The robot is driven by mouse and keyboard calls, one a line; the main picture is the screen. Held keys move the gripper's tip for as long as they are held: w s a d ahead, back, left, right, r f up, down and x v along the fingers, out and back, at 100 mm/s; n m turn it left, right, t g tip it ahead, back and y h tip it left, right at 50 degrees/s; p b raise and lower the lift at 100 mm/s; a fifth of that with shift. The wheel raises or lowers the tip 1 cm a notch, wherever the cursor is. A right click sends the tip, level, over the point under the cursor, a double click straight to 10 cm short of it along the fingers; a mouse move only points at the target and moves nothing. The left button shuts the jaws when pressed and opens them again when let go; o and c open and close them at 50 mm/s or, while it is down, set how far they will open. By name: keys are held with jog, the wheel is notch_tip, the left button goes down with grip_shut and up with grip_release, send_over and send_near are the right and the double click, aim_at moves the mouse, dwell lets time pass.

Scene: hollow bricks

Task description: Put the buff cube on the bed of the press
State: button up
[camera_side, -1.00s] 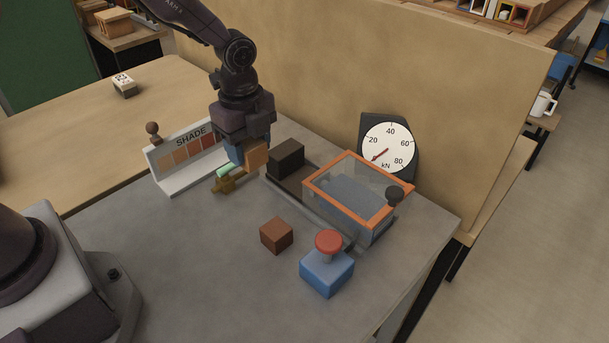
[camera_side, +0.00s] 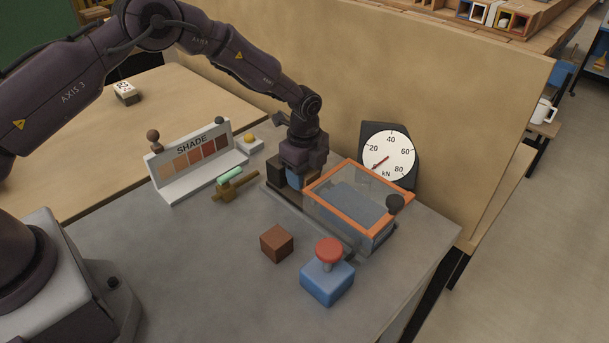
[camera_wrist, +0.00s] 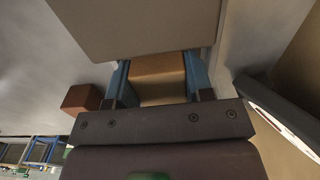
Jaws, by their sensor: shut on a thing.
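The buff cube (camera_wrist: 158,82) is between the two blue fingers of my gripper (camera_wrist: 159,68) in the wrist view, and the gripper is shut on it. In the side view my gripper (camera_side: 296,180) points down between a dark block (camera_side: 274,172) and the left end of the press's orange-framed clear guard (camera_side: 345,170). The cube is mostly hidden there, so I cannot tell whether it touches the bed. A grey-blue surface (camera_side: 352,204) shows through the guard.
A red-brown cube (camera_side: 277,243) and a blue box with a red button (camera_side: 327,282) stand in front of the press. The kN gauge (camera_side: 388,157) stands behind it. The shade card (camera_side: 190,160) and a brass tool with a green part (camera_side: 231,183) are to the left.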

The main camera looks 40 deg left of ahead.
jog(key=shift+f, duration=0.45)
jog(key=o, duration=1.1)
jog(key=shift+f, duration=0.15)
